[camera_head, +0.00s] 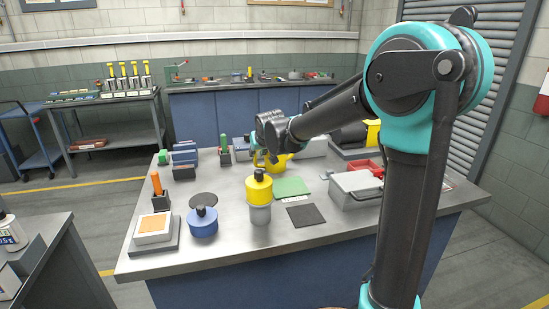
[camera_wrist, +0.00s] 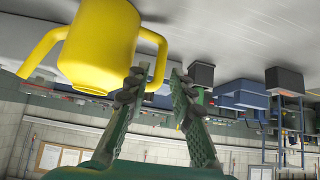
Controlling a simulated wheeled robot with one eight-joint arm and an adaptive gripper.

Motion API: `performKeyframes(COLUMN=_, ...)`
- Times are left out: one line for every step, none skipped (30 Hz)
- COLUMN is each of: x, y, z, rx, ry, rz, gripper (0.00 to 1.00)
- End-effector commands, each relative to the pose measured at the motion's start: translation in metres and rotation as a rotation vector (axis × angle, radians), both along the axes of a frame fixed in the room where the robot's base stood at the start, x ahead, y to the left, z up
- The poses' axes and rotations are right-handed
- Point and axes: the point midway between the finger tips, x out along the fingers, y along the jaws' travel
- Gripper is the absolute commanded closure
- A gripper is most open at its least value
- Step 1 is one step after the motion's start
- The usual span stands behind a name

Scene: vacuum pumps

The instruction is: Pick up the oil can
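The yellow oil can (camera_head: 279,163) stands on the grey metal workbench, partly hidden behind a yellow-topped grey cylinder. In the wrist view, which is upside down, the oil can (camera_wrist: 98,42) fills the upper left, with its spout to the left and its handle to the right. My gripper (camera_wrist: 157,82) is open, its two green fingers apart. The lower part of the handle shows in the gap between the fingertips; I cannot tell whether they touch it. In the head view my gripper (camera_head: 268,150) is just above and behind the can, its fingertips unclear.
The yellow-topped cylinder (camera_head: 259,212) stands in front of the can. A green pad (camera_head: 291,187) lies to its right, and a grey box (camera_head: 355,190) stands farther right. A blue pot (camera_head: 202,223) is at front left.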

Motion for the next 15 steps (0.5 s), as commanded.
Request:
performKeyframes(x=0.006, y=0.002, z=-0.006, rx=0.001, ry=0.000, rz=-0.001, gripper=0.77)
performKeyframes(x=0.010, y=0.003, z=-0.010, rx=0.001, ry=0.000, rz=-0.001, gripper=0.77)
performKeyframes(x=0.014, y=0.005, z=-0.014, rx=0.001, ry=0.000, rz=-0.001, gripper=0.77)
performKeyframes(x=0.017, y=0.005, z=-0.017, rx=0.001, ry=0.000, rz=-0.001, gripper=0.77)
performKeyframes(x=0.020, y=0.006, z=-0.020, rx=0.001, ry=0.000, rz=-0.001, gripper=0.77)
performKeyframes(x=0.023, y=0.007, z=-0.024, rx=0.001, ry=0.000, rz=-0.001, gripper=0.77)
performKeyframes(x=0.025, y=0.008, z=-0.026, rx=0.001, ry=0.000, rz=-0.001, gripper=0.77)
performKeyframes(x=0.027, y=0.009, z=-0.028, rx=0.001, ry=0.000, rz=-0.001, gripper=0.77)
performKeyframes(x=0.029, y=0.010, z=-0.030, rx=0.001, ry=0.000, rz=-0.001, gripper=0.77)
performKeyframes(x=0.030, y=0.010, z=-0.032, rx=0.001, ry=0.000, rz=-0.001, gripper=0.77)
performKeyframes(x=0.031, y=0.010, z=-0.033, rx=0.001, ry=0.000, rz=-0.001, gripper=0.77)
performKeyframes(x=0.032, y=0.011, z=-0.034, rx=0.001, ry=0.000, rz=-0.001, gripper=0.77)
performKeyframes(x=0.033, y=0.011, z=-0.035, rx=0.001, ry=0.000, rz=-0.001, gripper=0.77)
performKeyframes(x=0.034, y=0.011, z=-0.036, rx=0.001, ry=0.000, rz=-0.001, gripper=0.77)
performKeyframes(x=0.035, y=0.012, z=-0.037, rx=0.001, ry=0.000, rz=-0.001, gripper=0.77)
